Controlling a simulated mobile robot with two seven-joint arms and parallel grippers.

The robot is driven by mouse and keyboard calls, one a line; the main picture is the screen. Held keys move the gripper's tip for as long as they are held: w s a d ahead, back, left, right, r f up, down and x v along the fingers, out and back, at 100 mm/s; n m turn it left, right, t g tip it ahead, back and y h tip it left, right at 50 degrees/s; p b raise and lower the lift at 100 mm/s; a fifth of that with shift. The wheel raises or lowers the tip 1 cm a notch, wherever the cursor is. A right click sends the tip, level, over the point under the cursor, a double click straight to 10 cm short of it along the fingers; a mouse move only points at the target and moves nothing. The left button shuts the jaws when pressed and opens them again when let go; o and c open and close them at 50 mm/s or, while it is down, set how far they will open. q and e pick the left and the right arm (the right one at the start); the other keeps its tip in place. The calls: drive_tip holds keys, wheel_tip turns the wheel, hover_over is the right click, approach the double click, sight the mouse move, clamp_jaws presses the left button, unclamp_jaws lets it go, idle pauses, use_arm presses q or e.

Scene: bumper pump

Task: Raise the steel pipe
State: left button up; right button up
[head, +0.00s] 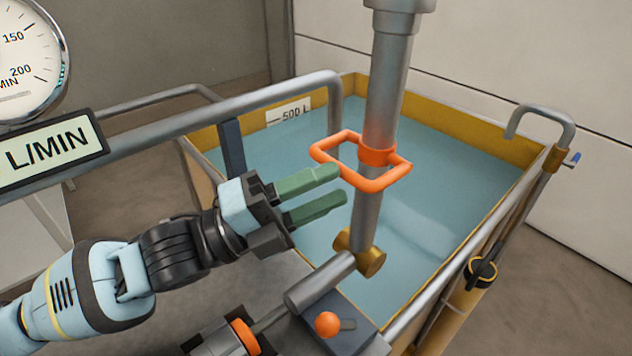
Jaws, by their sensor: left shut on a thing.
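The steel pipe (388,85) stands nearly upright over the tank and runs down to a brass fitting (360,252). An orange loop handle (385,181) is fixed round the pipe by an orange collar. My left gripper (342,184) reaches in from the left, with its green fingers at the near left side of the handle. It is shut on the handle, though the contact itself is hard to see. The fingertips lie just left of the pipe in the picture. My right gripper is not in view.
The yellow-rimmed tank (455,130) holds blue water and has a 500 L label. Grey rails (190,118) run along the left. A flow gauge (25,60) is at upper left. An orange-knobbed lever (327,324) and a hooked pole (545,115) stand nearby.

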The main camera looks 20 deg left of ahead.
use_arm(q)
drive_tip(key=shift+o, duration=0.6)
drive_tip(key=shift+w+f, duration=0.1)
drive_tip(key=shift+f, duration=0.3)
drive_tip(key=v, duration=0.7)
drive_tip(key=shift+s+a+r+b, duration=0.2)
drive_tip(key=shift+s+a+b, duration=0.1)
drive_tip(key=shift+b, duration=0.05)
